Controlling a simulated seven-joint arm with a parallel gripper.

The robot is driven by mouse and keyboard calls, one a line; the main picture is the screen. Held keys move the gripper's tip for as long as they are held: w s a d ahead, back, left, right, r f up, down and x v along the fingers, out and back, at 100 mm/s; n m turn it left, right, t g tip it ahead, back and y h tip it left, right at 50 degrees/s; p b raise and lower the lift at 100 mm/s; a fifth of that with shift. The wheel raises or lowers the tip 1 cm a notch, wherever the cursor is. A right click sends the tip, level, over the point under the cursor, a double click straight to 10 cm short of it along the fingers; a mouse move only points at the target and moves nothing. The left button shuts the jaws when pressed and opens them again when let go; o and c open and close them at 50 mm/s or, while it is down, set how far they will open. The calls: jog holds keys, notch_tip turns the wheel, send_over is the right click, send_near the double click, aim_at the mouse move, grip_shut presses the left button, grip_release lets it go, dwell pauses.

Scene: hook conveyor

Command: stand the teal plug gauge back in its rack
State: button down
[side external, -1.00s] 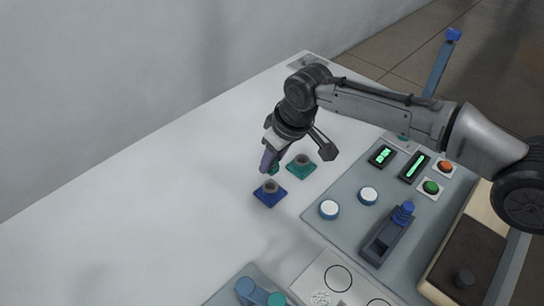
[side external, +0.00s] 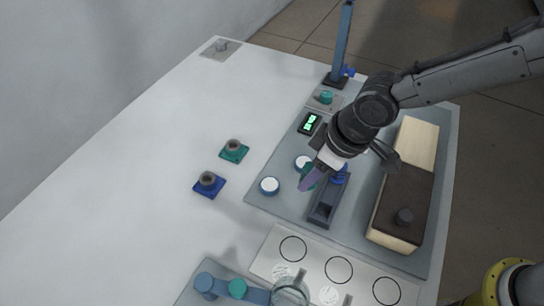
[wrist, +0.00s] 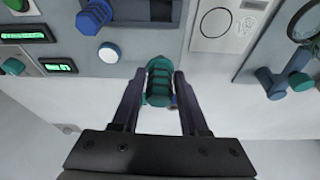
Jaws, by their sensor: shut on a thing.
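The teal plug gauge (wrist: 158,85) is a ribbed teal cylinder between the two dark fingers of my gripper (wrist: 160,92) in the wrist view. My gripper is shut on it. In the side view my gripper (side external: 308,182) is above the grey panel, close to the white buttons and the blue-handled slider; a little teal shows by its fingers. A teal square base with a grey round socket (side external: 234,149) and a matching blue base (side external: 207,184) stand on the white table, left of my gripper. I cannot tell which thing is the rack.
The panel carries a white button (side external: 269,186), a dark slider block (side external: 325,205) and a green display (side external: 310,123). A blue post (side external: 341,45) rises at the back. A brown-topped box (side external: 405,205) is at right. A plate with circles (side external: 338,270) lies in front.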

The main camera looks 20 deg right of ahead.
jog(key=shift+s+d+f, duration=0.5)
jog(key=shift+d+f, duration=0.05)
jog(key=shift+f, duration=0.2)
jog(key=shift+s+d+f, duration=0.45)
jog(key=shift+d+f, duration=0.05)
jog(key=shift+f, duration=0.25)
jog(key=shift+s+d+f, duration=0.5)
jog(key=shift+d+f, duration=0.05)
jog(key=shift+f, duration=0.2)
jog(key=shift+f, duration=1.35)
dwell(0.8)
dwell(0.6)
grip_release()
dwell(0.3)
notch_tip(320, 180, up, 7)
dwell(1.1)
